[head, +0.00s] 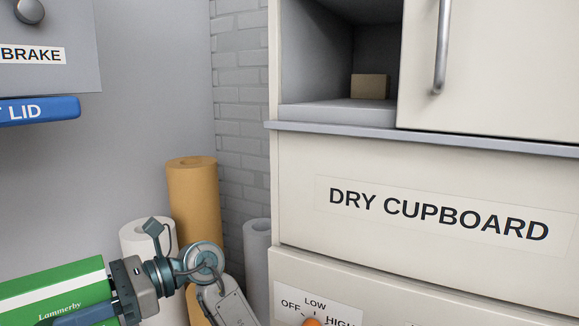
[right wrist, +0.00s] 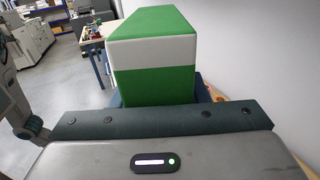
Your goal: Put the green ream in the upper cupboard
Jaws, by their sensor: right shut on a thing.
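The green ream (head: 50,291), with a white band and the word Lammerby, is at the lower left of the head view, partly cut off by the edge. My right gripper (head: 88,312) is shut on it and holds its right end. In the right wrist view the ream (right wrist: 155,85) stands out ahead of the gripper. The upper cupboard (head: 338,116) is at the upper right of the head view, above and right of the ream. Its left part is open; a pale door (head: 500,70) with a bar handle covers the right part. My left gripper is out of view.
A small brown box (head: 369,86) sits inside the cupboard opening. A grey ledge (head: 450,141) runs below it, above the DRY CUPBOARD panel (head: 430,210). Tan (head: 192,195) and white (head: 140,240) rolls stand by the brick wall. A blue lid bar (head: 40,111) juts out at left.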

